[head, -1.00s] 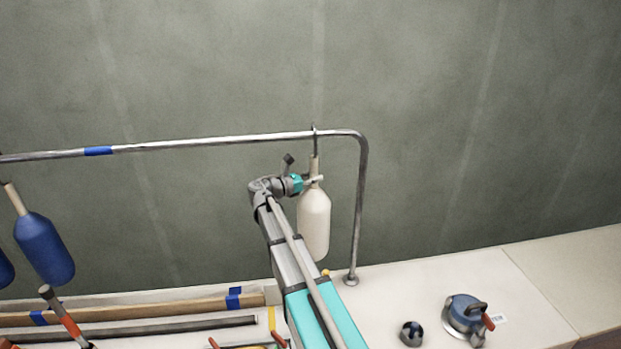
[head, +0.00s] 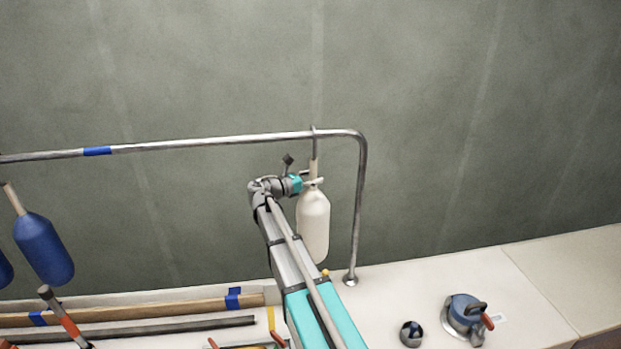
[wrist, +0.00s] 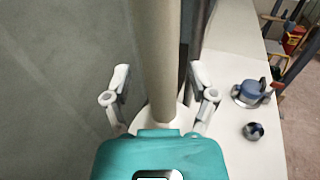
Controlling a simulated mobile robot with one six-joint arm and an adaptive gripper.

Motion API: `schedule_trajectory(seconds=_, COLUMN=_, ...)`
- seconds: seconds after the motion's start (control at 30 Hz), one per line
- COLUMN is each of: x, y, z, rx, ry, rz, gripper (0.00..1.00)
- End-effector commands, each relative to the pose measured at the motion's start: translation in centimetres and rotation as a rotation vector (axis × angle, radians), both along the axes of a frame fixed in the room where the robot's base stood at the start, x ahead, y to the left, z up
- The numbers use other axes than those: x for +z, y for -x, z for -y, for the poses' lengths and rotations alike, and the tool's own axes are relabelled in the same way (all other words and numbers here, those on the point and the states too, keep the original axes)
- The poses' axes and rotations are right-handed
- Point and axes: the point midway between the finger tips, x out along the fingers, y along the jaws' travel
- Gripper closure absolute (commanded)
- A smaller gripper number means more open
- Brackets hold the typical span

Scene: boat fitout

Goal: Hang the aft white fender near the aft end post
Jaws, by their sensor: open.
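The white fender (head: 313,226) hangs from the metal rail (head: 215,141) by a hook over the rail, close to the bend into the aft end post (head: 358,215). It hangs nearly upright. My gripper (head: 316,181) is at the fender's neck, below the hook. In the wrist view my gripper (wrist: 160,95) has its two fingers spread apart, one on each side of the fender's beige neck (wrist: 158,55), with gaps showing on both sides. The fender's white top shows below the neck there.
Blue fenders (head: 44,248) hang at the left of the rail. A blue winch (head: 466,314) and a dark round fitting (head: 411,333) sit on the white deck (head: 525,275) at right. Wooden and dark bars (head: 130,311) lie below the rail. A grey wall stands behind.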

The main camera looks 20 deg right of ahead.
Motion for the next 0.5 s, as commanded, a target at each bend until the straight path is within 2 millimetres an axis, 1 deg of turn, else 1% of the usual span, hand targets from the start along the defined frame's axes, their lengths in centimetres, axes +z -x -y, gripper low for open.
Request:
schedule_trajectory(seconds=0.17, x=0.0, y=0.1, z=-0.6, rx=0.001, ry=0.001, rz=0.000, gripper=0.26)
schedule_trajectory(seconds=0.27, x=0.0, y=0.1, z=-1.4, rx=0.002, ry=0.001, rz=0.000, gripper=0.26)
schedule_trajectory(seconds=0.37, x=0.0, y=0.2, z=-2.5, rx=0.002, ry=0.001, rz=0.000, gripper=0.26)
schedule_trajectory(seconds=0.5, x=0.0, y=0.4, z=-4.5, rx=0.003, ry=0.002, rz=0.000, gripper=0.26)
